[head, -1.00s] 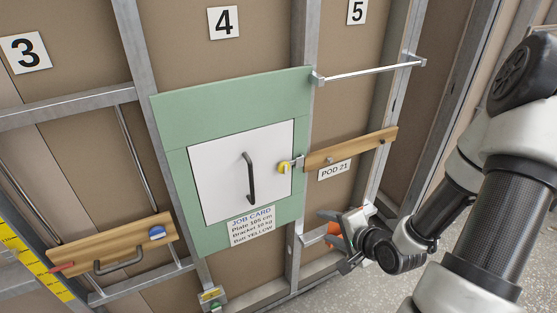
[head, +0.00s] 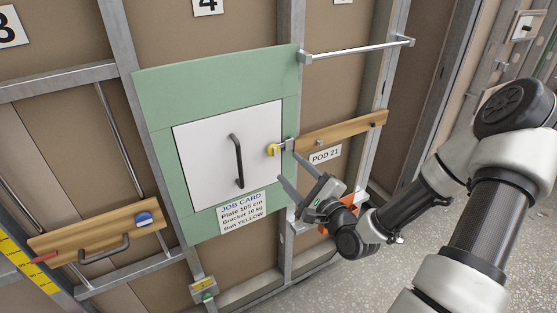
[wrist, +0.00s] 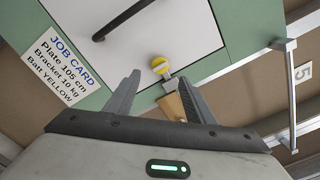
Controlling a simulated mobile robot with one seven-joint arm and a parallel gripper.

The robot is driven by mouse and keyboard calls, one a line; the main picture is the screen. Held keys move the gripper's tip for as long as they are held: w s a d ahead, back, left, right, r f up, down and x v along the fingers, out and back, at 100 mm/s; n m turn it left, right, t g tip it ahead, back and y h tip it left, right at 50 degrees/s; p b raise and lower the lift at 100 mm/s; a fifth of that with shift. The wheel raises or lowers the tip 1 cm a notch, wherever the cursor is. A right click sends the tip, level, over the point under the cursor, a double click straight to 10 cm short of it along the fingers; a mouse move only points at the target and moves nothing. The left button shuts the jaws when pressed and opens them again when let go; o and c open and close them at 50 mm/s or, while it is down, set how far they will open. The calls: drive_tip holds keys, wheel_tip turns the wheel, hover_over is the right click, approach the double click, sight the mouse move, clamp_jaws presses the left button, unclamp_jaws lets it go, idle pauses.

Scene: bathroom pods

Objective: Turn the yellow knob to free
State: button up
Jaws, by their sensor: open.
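The yellow knob (head: 272,150) sits at the right edge of a white hatch door (head: 228,155), beside a small metal latch at the left end of a wooden board. In the wrist view the yellow knob (wrist: 161,66) shows just beyond and between my fingertips, and I see no contact. My gripper (head: 289,170) is open and empty, below and to the right of the knob, with its fingers pointing up and left toward it. The word free is not readable in any view.
The door has a black handle (head: 237,160). A job card (head: 242,211) hangs below it. The wooden board (head: 340,131) runs right from the latch, with a POD 21 label under it. A metal rail (head: 357,49) crosses above. An orange item is partly hidden behind my gripper.

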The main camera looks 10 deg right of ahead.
sight(275, 153)
drive_tip(key=x, duration=0.8)
drive_tip(key=shift+c, duration=0.2)
drive_tip(key=shift+f, duration=0.1)
drive_tip(key=c, duration=1)
